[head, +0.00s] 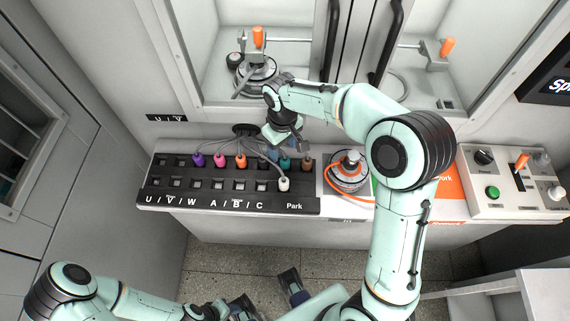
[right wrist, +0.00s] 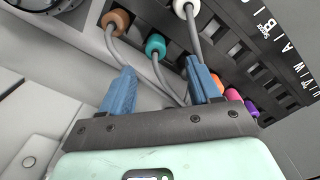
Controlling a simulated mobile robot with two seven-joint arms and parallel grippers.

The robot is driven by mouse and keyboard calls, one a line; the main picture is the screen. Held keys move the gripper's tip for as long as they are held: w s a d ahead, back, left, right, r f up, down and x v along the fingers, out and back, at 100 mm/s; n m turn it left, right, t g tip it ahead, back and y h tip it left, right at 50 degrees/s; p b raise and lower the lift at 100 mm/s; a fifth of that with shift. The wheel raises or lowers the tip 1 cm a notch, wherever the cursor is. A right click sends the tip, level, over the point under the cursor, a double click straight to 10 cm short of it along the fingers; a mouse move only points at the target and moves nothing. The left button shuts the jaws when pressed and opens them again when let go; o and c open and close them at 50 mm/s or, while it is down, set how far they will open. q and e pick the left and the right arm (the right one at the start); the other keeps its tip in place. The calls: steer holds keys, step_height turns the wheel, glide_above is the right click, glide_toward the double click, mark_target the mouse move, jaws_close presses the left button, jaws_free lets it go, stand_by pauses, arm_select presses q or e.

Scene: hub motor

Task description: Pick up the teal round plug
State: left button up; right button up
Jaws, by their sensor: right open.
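The teal round plug (head: 285,163) sits in the upper part of the black socket board (head: 222,203), its grey cable running back toward the wall. It also shows in the right wrist view (right wrist: 155,44), beyond and between the fingertips. My right gripper (right wrist: 160,68) is open and empty, with one blue finger on each side of the teal plug's cable. In the head view the right gripper (head: 290,146) is just behind the plug and partly hides that area. My left arm reaches in at the bottom left; its gripper (head: 243,306) is partly cut off and unclear.
A brown plug (head: 307,163) and a white plug (head: 284,184) are close to the teal one. Orange (head: 241,161), pink (head: 219,159) and purple (head: 198,160) plugs stand to the left. A round motor (head: 348,174) with an orange cable is right of the board.

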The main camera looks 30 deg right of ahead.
mark_target(285, 159)
steer(key=shift+d+f, duration=0.2)
steer(key=shift+f, duration=1.35)
steer(key=shift+d+f, duration=0.15)
steer(key=shift+f, duration=1.35)
jaws_close()
